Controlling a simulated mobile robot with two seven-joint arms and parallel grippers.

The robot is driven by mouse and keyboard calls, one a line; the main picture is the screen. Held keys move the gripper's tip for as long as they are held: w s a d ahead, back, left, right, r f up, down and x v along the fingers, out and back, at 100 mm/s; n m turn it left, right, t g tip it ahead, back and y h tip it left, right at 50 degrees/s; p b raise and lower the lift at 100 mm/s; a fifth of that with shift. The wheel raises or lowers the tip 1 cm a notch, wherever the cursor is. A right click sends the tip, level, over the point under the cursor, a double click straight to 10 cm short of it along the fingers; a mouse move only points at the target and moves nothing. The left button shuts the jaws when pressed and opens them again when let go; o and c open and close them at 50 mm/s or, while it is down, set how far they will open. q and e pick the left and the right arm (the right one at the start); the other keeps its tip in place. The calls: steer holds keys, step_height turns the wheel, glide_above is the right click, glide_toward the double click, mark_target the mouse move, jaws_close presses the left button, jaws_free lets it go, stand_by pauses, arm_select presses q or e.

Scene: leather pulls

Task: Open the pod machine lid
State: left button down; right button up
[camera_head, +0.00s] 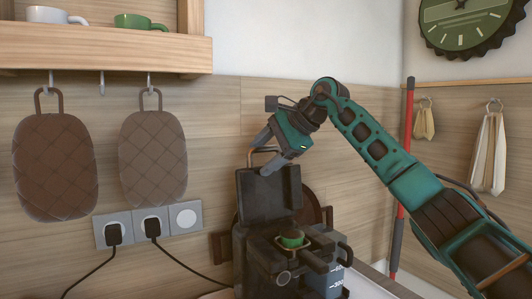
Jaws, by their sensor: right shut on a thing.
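The dark pod machine (240,265) stands on the counter below the middle of the camera_head view. Its lid (262,198) stands raised, close to upright, at the back of the machine. A green pod or cup (291,240) shows in the open top in front of the lid. My right gripper (267,152) comes in from the right and is shut on this handle. My left gripper is out of view.
A clear container with markings (335,280) stands right of the machine. Two plugs and cables (152,228) are on the wall at the left. Quilted pads (55,165) hang under a shelf (110,50) with cups. A red pole (405,150) stands at the right behind my arm.

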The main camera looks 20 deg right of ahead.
steer(key=v, duration=1.2)
steer(key=shift+s+d+r, duration=0.2)
steer(key=shift+r, duration=0.05)
steer(key=shift+c, duration=1.2)
